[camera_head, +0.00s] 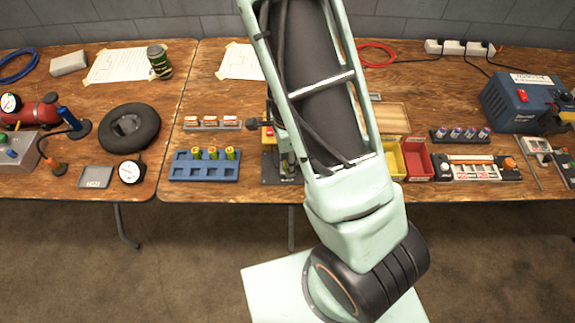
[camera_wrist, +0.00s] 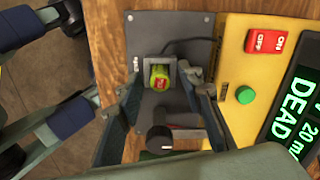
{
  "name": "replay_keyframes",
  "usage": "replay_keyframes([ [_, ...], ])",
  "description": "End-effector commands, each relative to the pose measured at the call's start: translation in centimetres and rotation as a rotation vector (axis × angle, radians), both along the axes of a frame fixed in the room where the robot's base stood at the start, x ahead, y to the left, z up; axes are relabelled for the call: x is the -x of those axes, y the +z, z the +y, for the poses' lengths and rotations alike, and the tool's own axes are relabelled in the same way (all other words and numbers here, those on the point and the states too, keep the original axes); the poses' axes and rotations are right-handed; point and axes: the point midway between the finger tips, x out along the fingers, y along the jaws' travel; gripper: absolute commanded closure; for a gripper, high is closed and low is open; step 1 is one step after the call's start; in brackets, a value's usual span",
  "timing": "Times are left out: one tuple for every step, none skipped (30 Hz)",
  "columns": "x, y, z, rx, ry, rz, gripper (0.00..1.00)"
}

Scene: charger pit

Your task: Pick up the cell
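The cell (camera_wrist: 160,77) is yellow-green with a red end. In the wrist view it sits in a metal holder on a dark grey plate (camera_wrist: 196,28). My gripper (camera_wrist: 168,90) is open, with one finger left and one right of the cell and visible gaps on both sides. Whether the fingertips are level with the cell is hard to tell. In the head view my arm hides the gripper and this cell.
Beside the plate is a yellow tester (camera_wrist: 234,68) with a red switch, a green button and a display (camera_wrist: 296,112) reading DEAD. A black-knobbed lever (camera_wrist: 159,140) is close below the cell. A yellow bin and a red bin (camera_head: 416,160) stand right of my arm.

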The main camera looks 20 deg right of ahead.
Motion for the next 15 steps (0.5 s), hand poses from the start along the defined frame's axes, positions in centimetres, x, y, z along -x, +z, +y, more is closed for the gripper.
replay_keyframes([
  [-0.01,0.01,0.00,0.000,0.000,0.000,0.73],
  [-0.01,0.02,0.00,0.000,0.000,0.000,0.77],
  [-0.01,0.02,0.00,0.000,0.000,0.000,0.81],
  [-0.01,0.02,0.00,0.000,0.000,0.000,0.84],
  [-0.01,0.02,0.00,0.000,0.000,0.000,0.88],
  [0.00,0.02,0.00,0.000,0.000,0.000,0.92],
  [0.00,0.02,0.00,0.000,0.000,0.000,0.95],
  [0.00,0.02,0.00,0.000,0.000,0.000,0.99],
  [0.00,0.02,0.00,0.000,0.000,0.000,1.00],
  [0.00,0.02,0.00,0.000,0.000,0.000,1.00],
  [-0.01,0.03,0.00,0.000,0.000,0.000,1.00],
  [-0.01,0.03,0.00,0.000,0.000,0.000,1.00],
  [-0.01,0.03,0.00,0.000,0.000,0.000,1.00],
  [-0.01,0.03,0.00,0.000,0.000,0.000,1.00],
  [-0.01,0.03,0.00,0.000,0.000,0.000,1.00],
])
